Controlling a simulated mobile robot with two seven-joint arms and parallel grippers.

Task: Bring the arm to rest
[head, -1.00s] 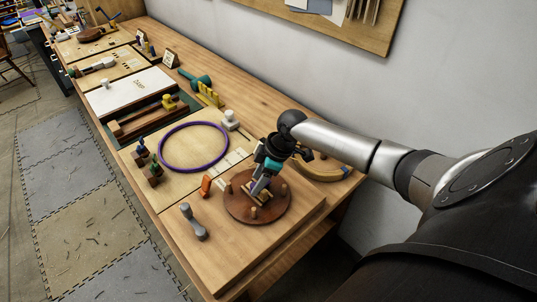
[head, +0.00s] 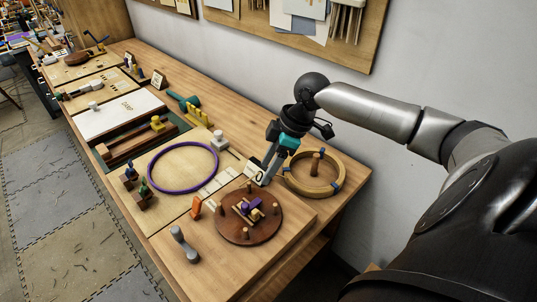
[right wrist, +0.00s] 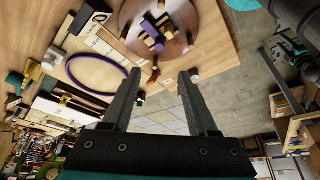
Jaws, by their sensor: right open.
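My right gripper (head: 264,179) is open and empty. In the head view it hangs in the air over the bench, near the far edge of a round brown board with upright pegs (head: 233,228). A small stack of purple and pale pieces (head: 250,208) lies in the middle of that board. In the right wrist view the two fingers (right wrist: 160,90) stand wide apart with nothing between them, and the round board (right wrist: 178,45) with its stack shows beyond them. My left gripper is not in view.
A yellow ring with blue clips (head: 333,187) lies right of the gripper. A purple hoop (head: 150,172), a grey dumbbell-shaped tool (head: 184,243) and an orange piece (head: 196,207) lie to the left. The wall with a pinboard (head: 350,50) stands behind the bench. The floor at left is open.

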